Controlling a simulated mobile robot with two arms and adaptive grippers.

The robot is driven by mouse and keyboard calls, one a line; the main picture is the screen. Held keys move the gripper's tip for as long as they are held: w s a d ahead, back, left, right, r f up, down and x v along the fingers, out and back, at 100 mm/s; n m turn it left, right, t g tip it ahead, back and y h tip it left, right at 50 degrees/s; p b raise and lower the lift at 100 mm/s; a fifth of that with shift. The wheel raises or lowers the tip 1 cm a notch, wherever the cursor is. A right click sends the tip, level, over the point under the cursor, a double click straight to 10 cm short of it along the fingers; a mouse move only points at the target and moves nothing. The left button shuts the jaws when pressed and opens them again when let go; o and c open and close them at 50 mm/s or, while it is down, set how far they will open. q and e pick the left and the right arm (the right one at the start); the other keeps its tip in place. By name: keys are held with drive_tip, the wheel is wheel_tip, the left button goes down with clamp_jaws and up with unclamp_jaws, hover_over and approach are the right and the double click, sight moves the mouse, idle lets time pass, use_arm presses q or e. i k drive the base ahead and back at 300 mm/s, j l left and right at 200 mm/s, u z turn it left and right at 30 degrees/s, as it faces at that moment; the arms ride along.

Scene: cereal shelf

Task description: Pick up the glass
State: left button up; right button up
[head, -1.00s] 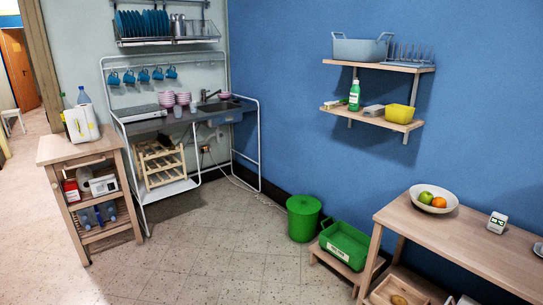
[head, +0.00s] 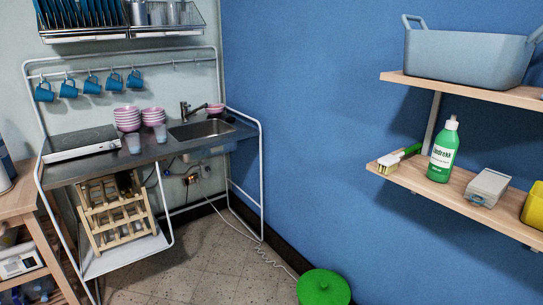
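Two small translucent glasses stand upright on the dark counter of the kitchen unit. One glass (head: 133,144) is in front of the left stack of pink bowls. The other glass (head: 160,134) is farther right, in front of the right stack and left of the sink. Neither of my grippers is in view.
The counter (head: 98,161) also holds a hob (head: 80,143), pink bowls (head: 127,113) and a sink (head: 202,130). Blue mugs (head: 91,85) hang above. A wooden trolley (head: 20,205) is at left, wall shelves (head: 408,178) at right, a green bin (head: 323,288) below. Floor before the unit is clear.

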sight(132, 140)
drive_tip(key=i+l+u, duration=0.1)
drive_tip(key=i+u, duration=0.15)
drive_tip(key=i, duration=0.25)
drive_tip(key=i+l+u, duration=0.3)
drive_tip(key=i, duration=0.2)
drive_tip(key=i+l+u, duration=0.25)
drive_tip(key=i, duration=0.2)
